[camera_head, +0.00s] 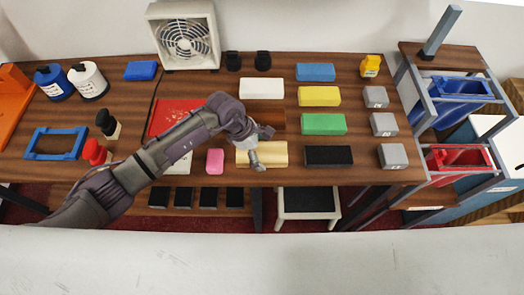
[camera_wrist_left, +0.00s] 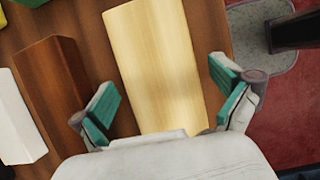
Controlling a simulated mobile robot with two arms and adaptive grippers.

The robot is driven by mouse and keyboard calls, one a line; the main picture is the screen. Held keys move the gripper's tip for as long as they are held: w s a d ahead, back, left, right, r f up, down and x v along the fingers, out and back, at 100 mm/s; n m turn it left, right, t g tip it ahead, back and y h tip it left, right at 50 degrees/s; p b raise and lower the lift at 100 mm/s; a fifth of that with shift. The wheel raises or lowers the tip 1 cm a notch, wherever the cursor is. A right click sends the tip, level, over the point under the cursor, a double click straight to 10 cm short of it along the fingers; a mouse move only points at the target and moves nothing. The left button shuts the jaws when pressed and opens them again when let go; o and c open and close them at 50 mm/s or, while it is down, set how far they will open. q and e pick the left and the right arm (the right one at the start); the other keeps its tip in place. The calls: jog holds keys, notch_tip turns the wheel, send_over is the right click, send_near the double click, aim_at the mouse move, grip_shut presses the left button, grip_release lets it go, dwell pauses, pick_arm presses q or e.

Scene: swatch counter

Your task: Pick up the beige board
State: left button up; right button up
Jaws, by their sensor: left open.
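The beige board (camera_head: 272,154) lies on the wooden counter near its front edge, just in front of a brown board (camera_head: 266,117). In the left wrist view the beige board (camera_wrist_left: 158,62) runs between the two green-padded fingers, with a gap on both sides. My left gripper (camera_head: 255,150) is over the board, open and holding nothing; it also shows in the left wrist view (camera_wrist_left: 165,105). Part of the board is hidden behind the gripper in the head view. My right gripper is not in view.
White (camera_head: 262,88), yellow (camera_head: 319,96), green (camera_head: 323,124) and black (camera_head: 328,156) boards lie close by. A pink block (camera_head: 215,161) is left of the beige board. A fan (camera_head: 185,36) stands at the back. A stool (camera_head: 308,203) is below the front edge.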

pick_arm(q)
jog(key=shift+c, duration=0.3)
jog(key=c, duration=1.1)
jog(key=shift+c, duration=0.3)
jog(key=shift+r, duration=0.1)
